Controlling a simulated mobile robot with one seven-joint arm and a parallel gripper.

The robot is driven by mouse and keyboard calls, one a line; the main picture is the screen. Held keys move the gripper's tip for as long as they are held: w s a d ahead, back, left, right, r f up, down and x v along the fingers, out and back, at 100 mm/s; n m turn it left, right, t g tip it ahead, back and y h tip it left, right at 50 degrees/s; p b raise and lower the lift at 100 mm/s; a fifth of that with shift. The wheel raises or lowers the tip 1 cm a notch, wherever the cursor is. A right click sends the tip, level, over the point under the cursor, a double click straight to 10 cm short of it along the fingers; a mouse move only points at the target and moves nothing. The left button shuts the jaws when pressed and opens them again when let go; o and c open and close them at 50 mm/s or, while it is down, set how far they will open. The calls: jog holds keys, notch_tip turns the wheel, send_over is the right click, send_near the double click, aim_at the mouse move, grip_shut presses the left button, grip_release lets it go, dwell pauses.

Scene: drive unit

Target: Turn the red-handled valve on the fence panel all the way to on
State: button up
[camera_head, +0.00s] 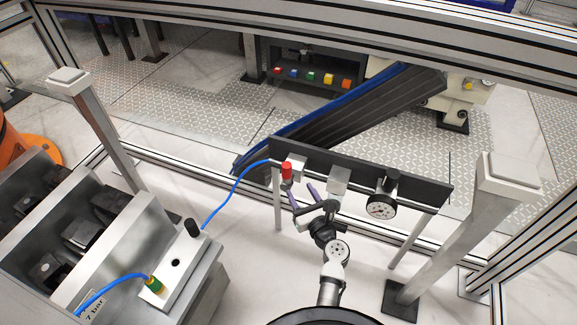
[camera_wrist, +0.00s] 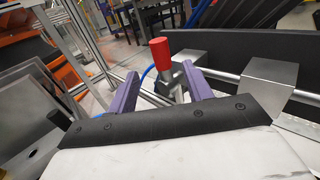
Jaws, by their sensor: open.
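The valve's red handle (camera_head: 286,170) stands near the left end of a dark fence panel (camera_head: 336,172). In the wrist view the red handle (camera_wrist: 160,53) points up above a grey metal body. My gripper (camera_head: 298,187) is open, with its two purple fingers reaching toward the valve from the front. In the wrist view my gripper (camera_wrist: 160,84) has one finger on each side of the valve's line, with the handle rising above and between the tips. I cannot tell whether either finger touches the valve. The lower valve body is partly hidden.
A blue hose (camera_head: 226,193) runs from the valve to a metal unit (camera_head: 171,255) at the left. A metal block (camera_head: 339,180) and a round gauge (camera_head: 381,209) sit right of the valve. Metal posts (camera_head: 508,195) stand at the sides.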

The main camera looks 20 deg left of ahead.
aim_at(289, 171)
jog(key=x, duration=1.1)
jog(key=shift+a+p, duration=0.1)
jog(key=shift+p, duration=0.3)
jog(key=shift+c, duration=0.4)
grip_shut()
